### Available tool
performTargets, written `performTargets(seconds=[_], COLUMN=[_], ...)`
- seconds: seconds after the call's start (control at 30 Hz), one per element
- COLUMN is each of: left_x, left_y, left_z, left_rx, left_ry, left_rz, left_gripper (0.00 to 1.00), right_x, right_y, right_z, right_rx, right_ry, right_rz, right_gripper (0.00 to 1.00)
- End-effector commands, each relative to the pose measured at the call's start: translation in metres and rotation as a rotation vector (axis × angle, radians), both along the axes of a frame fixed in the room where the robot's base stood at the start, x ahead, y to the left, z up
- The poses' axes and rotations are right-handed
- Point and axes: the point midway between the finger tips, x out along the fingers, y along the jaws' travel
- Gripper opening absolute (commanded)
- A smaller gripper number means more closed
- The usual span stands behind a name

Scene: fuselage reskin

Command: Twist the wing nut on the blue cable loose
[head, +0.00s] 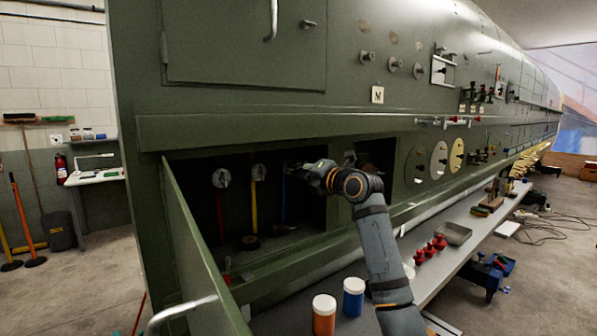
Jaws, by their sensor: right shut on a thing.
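The blue cable (283,200) hangs inside the dark open bay in the green fuselage, to the right of a yellow cable (254,205) and a red cable (220,215). My right gripper (296,168) reaches into the bay at the top of the blue cable. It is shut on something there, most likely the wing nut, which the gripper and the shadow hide. Round metal fittings top the red cable (221,178) and the yellow cable (258,172). My left gripper is not in the head view.
An open hinged door (190,245) stands at the bay's left side. An orange jar (324,314) and a blue jar (353,297) with white lids stand on the grey bench (455,270) below, with several red items (430,249) and a metal tray (454,233) farther along.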

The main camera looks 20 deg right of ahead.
Motion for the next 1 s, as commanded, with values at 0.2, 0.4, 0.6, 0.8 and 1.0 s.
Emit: performTargets(seconds=[0.2, 0.4, 0.6, 0.8, 1.0], left_x=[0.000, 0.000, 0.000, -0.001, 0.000], left_y=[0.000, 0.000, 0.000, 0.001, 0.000], left_z=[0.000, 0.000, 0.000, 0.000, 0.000], left_rx=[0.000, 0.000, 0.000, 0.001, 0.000], left_ry=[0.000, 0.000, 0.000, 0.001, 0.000], left_rz=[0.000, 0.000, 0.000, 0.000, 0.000], left_gripper=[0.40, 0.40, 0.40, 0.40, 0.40], right_x=[0.000, 0.000, 0.000, -0.009, -0.053], right_y=[0.000, 0.000, 0.000, -0.005, -0.021], right_z=[-0.002, -0.001, -0.001, -0.001, -0.002], right_rx=[0.001, 0.001, 0.001, -0.001, -0.006], right_ry=[0.004, 0.003, 0.002, 0.000, 0.000], right_rz=[0.000, 0.001, 0.000, -0.003, -0.005], right_gripper=[0.00, 0.38, 0.38, 0.38, 0.38])
